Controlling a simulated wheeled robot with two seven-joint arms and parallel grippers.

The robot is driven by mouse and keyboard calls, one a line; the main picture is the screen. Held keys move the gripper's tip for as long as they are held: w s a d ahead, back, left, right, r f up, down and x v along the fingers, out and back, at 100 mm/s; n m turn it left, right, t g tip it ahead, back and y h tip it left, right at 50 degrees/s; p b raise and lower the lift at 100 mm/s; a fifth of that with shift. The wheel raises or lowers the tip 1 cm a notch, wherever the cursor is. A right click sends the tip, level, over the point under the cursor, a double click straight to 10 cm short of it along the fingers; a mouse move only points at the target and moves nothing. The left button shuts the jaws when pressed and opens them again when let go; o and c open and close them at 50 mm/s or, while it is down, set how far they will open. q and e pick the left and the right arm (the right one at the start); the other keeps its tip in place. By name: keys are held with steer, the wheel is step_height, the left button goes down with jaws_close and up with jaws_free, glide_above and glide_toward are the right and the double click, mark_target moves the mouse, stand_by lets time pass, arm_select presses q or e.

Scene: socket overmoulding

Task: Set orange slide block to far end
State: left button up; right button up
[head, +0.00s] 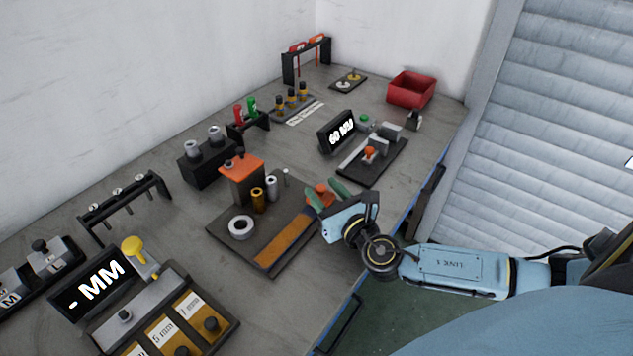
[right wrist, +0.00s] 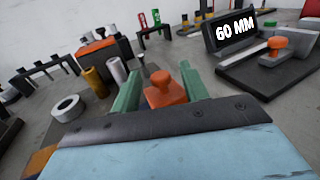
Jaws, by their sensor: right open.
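The orange slide block (head: 320,192) sits at the upper right end of an orange-brown strip (head: 284,238) on a dark base plate (head: 226,237). My right gripper (head: 328,194) is at the block with its green fingers apart. In the right wrist view the block (right wrist: 165,90) has a raised top and stands between the two open fingertips (right wrist: 160,88). I cannot tell whether either finger touches it. The block's lower part is hidden behind the gripper body. My left gripper is not in view.
The base plate also carries an orange-topped block (head: 241,167), a white ring (head: 241,228) and upright cylinders. A gauge with an orange knob (head: 369,152) and a "60 MM" display (head: 337,131) stand beyond. A red bin (head: 411,89) is at the back right.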

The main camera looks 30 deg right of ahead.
mark_target(324, 191)
steer(key=shift+w, duration=1.8)
jaws_close()
